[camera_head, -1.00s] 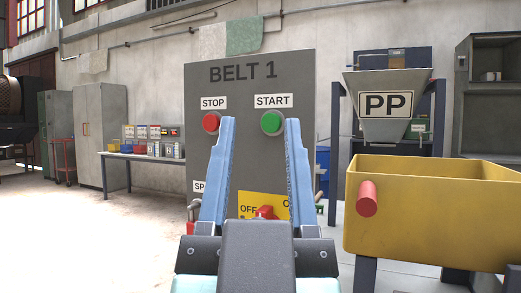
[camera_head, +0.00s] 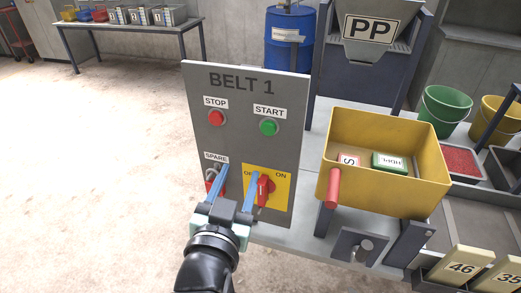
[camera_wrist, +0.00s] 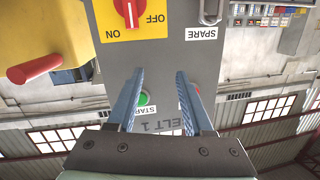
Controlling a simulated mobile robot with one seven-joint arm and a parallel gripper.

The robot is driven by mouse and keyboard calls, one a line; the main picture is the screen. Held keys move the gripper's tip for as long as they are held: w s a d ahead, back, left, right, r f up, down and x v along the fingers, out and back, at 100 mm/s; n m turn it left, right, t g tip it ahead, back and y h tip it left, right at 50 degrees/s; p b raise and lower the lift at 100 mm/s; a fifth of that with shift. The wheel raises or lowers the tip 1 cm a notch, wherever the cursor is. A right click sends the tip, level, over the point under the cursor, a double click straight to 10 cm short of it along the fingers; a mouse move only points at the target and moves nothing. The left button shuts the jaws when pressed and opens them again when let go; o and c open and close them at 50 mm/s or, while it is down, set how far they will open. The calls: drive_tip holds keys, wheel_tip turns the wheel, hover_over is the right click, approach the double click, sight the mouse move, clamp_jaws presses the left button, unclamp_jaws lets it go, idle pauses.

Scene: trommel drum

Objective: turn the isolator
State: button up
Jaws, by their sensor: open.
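The isolator (camera_head: 265,190) is a red rotary handle on a yellow plate (camera_head: 283,195) marked OFF and ON, low on the right of the grey BELT 1 panel (camera_head: 245,95). Its handle looks about upright. In the wrist view, upside down, the isolator (camera_wrist: 130,12) is at the top edge, partly cut off. My gripper (camera_head: 240,170) is open and empty, with blue fingers. In the head view it overlaps the panel's lower part, and its right finger partly covers the plate's left side and the OFF label. In the wrist view my gripper (camera_wrist: 160,74) points at the panel, below the isolator.
A red STOP button (camera_head: 216,118) and a green START button (camera_head: 269,127) are above. A yellow bin (camera_head: 425,165) with a red handle (camera_head: 333,187) stands close on the right. Floor at left is clear.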

sight(261, 188)
drive_tip(key=s+f+g+h+p, duration=0.2)
drive_tip(key=s+g+p, duration=0.35)
drive_tip(key=p, duration=0.85)
drive_tip(key=shift+t, duration=0.85)
drive_tip(key=p+x, duration=0.2)
drive_tip(key=x, duration=0.9)
drive_tip(key=shift+d+f, duration=0.25)
drive_tip(key=shift+c, duration=0.3)
clamp_jaws()
